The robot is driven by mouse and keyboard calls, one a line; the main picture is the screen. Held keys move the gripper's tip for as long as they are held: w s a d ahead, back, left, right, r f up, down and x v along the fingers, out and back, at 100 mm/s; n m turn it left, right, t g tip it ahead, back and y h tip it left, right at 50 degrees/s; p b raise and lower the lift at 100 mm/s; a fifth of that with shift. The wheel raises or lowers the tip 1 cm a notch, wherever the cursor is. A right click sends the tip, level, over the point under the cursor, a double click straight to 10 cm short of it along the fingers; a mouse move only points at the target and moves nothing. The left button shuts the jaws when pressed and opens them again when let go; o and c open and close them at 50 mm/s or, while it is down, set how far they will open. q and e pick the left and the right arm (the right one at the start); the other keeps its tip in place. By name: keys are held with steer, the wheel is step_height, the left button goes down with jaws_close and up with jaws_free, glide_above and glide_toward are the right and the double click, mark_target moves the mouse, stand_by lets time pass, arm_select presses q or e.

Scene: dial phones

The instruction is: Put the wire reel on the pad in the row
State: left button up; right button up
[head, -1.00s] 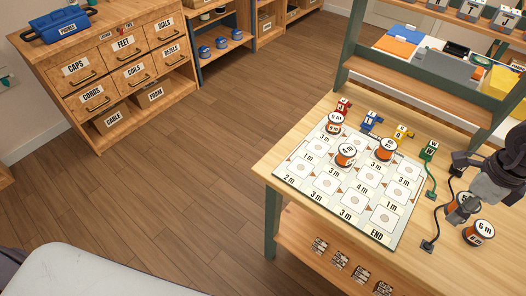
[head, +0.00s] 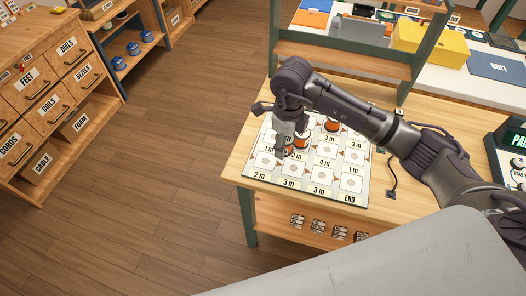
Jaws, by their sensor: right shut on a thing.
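My right gripper (head: 281,146) is over the left side of the board and shut on an orange-and-white wire reel (head: 288,152), which it partly hides. I cannot tell whether the held reel touches the board. The white board (head: 333,193) carries rows of square pads with labels such as "2 m", "3 m" and "END". A second reel (head: 301,143) stands close to the right of the held one. A third reel (head: 332,125) stands farther back and right. My gripper and forearm hide the board's back left part. My left gripper is not in view.
The board lies on a wooden table (head: 236,165) with a shelf frame (head: 340,60) behind it. A black cable plug (head: 391,193) lies right of the board. My right arm covers the table's right part. Labelled drawers (head: 40,85) stand at the left.

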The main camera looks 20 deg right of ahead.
glide_above(265, 161)
step_height(265, 161, down, 3)
steer(key=shift+r+p, duration=0.1)
steer(key=shift+p, duration=0.3)
step_height(265, 161, down, 3)
steer(key=shift+f+p, duration=0.15)
steer(key=shift+p, duration=0.4)
steer(key=shift+f, duration=0.45)
steer(key=shift+f, duration=0.15)
steer(key=o, duration=1.2)
